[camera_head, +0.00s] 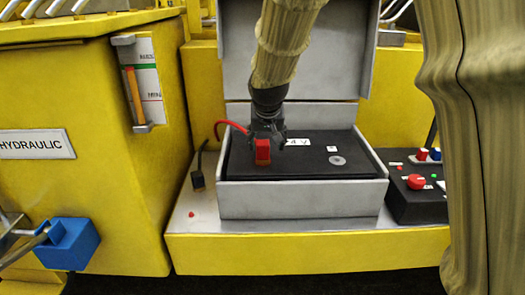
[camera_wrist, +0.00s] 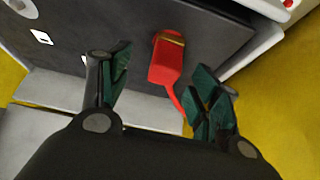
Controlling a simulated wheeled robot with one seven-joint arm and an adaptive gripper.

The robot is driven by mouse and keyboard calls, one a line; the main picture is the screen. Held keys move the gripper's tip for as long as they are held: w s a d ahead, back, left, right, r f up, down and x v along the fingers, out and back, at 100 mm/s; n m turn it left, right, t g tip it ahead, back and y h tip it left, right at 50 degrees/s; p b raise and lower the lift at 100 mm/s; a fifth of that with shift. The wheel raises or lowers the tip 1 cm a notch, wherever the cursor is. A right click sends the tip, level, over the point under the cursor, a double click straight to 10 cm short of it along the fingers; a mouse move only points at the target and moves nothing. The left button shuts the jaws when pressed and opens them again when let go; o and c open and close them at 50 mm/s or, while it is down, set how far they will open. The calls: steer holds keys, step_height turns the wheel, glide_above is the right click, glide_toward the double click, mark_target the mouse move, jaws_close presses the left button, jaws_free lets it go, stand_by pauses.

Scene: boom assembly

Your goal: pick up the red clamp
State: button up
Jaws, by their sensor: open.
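The red clamp (camera_head: 263,152) stands on the black top of the battery in the head view, with a red cable curving off to its left. In the wrist view the red clamp (camera_wrist: 166,62) shows a brass-coloured band at its far end and the cable running toward the right finger. My gripper (camera_head: 268,132) is over the battery, close to the clamp. In the wrist view my gripper (camera_wrist: 160,85) is open, its two green-padded fingers spread. The clamp lies between and slightly beyond the fingertips, nearer the right finger. I cannot tell whether a finger touches the cable.
The battery (camera_head: 300,160) sits in a grey open box (camera_head: 300,203) with a raised lid (camera_head: 345,60) behind. A control box (camera_head: 415,205) with a red knob is at the right. A yellow hydraulic cabinet (camera_head: 90,100) stands left.

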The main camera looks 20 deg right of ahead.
mark_target(263, 144)
steer(key=shift+w+d+f, duration=0.1)
steer(key=shift+w+f, duration=0.9)
steer(key=shift+s+r+p, duration=0.15)
steer(key=shift+s+p, duration=0.2)
steer(key=shift+s, duration=0.1)
steer(key=shift+w+f+p, duration=0.85)
steer(key=shift+w+f, duration=0.2)
steer(key=shift+f, duration=0.05)
steer(key=shift+p+x, duration=0.5)
steer(key=shift+x, duration=0.85)
steer(key=shift+s, duration=0.2)
steer(key=shift+c, duration=0.5)
steer(key=c, duration=0.3)
jaws_close()
